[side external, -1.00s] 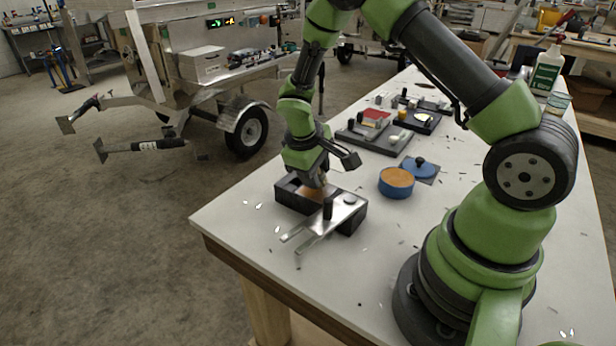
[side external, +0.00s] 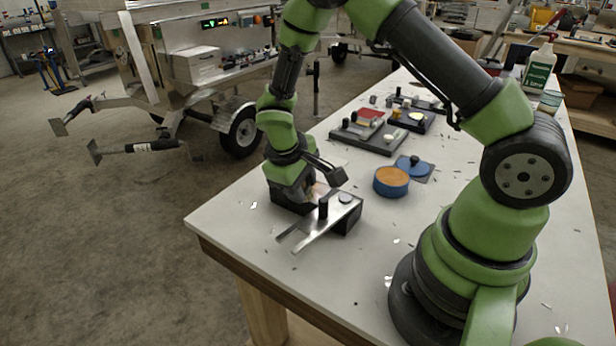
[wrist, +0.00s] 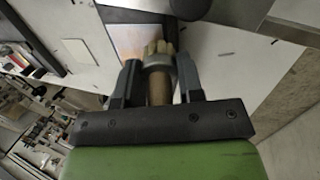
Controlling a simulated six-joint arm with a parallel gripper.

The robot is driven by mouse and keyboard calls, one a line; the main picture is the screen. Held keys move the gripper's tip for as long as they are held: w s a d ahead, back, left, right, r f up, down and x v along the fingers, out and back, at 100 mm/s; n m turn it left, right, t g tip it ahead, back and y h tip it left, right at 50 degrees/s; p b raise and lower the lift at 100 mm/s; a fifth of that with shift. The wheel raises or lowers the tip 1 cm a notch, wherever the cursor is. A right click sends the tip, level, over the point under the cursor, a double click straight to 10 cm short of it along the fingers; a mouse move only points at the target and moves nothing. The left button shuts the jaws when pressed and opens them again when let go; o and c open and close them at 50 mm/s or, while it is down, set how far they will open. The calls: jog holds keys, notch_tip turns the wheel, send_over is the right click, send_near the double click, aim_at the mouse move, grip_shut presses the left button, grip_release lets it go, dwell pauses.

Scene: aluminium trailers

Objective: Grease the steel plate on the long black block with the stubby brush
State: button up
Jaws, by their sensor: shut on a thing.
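The long black block (side external: 347,224) lies near the table's front left corner. A steel plate (wrist: 128,38) on it shows an orange-brown tint in the wrist view; in the side view my gripper (wrist: 159,72) mostly hides it. My gripper is shut on the stubby brush (wrist: 158,92), around its round handle. The pale bristles (wrist: 157,47) point at the plate, at its right side in the wrist view; I cannot tell whether they touch it. An open blue tin (side external: 391,185) with orange grease stands right of the block.
A forked metal piece with a black knob (side external: 323,209) lies across the block's near end, its prongs over the table. A blue lid (side external: 414,168) is behind the tin. Grey trays (side external: 368,138) with parts stand farther back. Metal shavings are scattered on the white table.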

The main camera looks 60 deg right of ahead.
aim_at(319, 183)
jog(key=shift+a+f, duration=0.1)
jog(key=shift+a, duration=0.05)
jog(key=shift+d, duration=3.5)
notch_tip(319, 183, up, 8)
jog(key=shift+a+r, duration=0.15)
jog(key=shift+r, duration=0.05)
